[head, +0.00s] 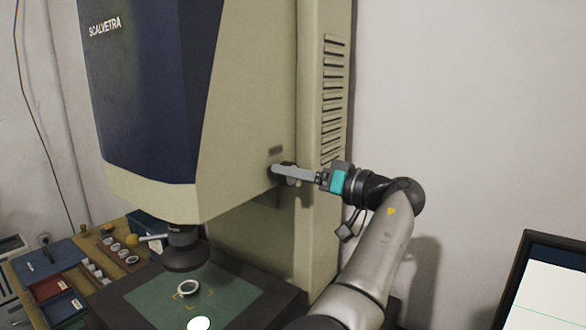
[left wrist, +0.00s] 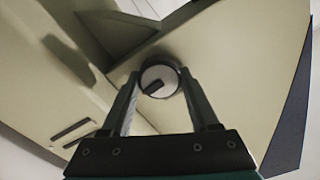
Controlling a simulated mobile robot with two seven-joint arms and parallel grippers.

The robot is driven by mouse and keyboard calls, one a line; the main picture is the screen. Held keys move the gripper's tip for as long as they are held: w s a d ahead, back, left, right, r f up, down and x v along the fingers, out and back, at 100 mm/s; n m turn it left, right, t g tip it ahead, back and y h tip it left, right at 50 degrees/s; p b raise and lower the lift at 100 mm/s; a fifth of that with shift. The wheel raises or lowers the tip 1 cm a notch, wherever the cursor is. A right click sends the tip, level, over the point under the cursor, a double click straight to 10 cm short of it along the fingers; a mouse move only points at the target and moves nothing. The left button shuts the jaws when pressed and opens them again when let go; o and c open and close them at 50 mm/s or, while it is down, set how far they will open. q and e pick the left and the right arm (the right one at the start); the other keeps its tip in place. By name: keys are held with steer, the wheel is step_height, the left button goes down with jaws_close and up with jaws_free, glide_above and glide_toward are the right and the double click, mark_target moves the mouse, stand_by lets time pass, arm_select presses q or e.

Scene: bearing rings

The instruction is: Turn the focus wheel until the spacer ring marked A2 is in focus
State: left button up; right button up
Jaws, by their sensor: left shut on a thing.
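The focus wheel (head: 291,178) is a small dark knob on the side of the beige microscope column. In the left wrist view it is a round light-faced knob (left wrist: 168,75) with a dark bar across it. My left gripper (head: 279,171) is shut on the wheel, with one finger on each side of its rim. A pale spacer ring (head: 188,287) lies on the green stage plate (head: 150,300), below the dark lens (head: 185,252). No A2 marking is readable on it. My right gripper is not in view.
A monitor (head: 545,285) with a mostly blank pale screen and a thin greenish line stands at the right. A wooden tray (head: 92,244) with several rings and bins is at the lower left. The vented column (head: 325,60) rises close beside my left gripper.

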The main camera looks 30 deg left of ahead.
arm_select(q)
steer(key=shift+m+p, duration=0.5)
steer(key=shift+m, duration=0.5)
steer(key=o, duration=1.4)
steer(key=shift+c, duration=0.2)
steer(key=s+d+b, duration=0.2)
steer(key=d, duration=1.3)
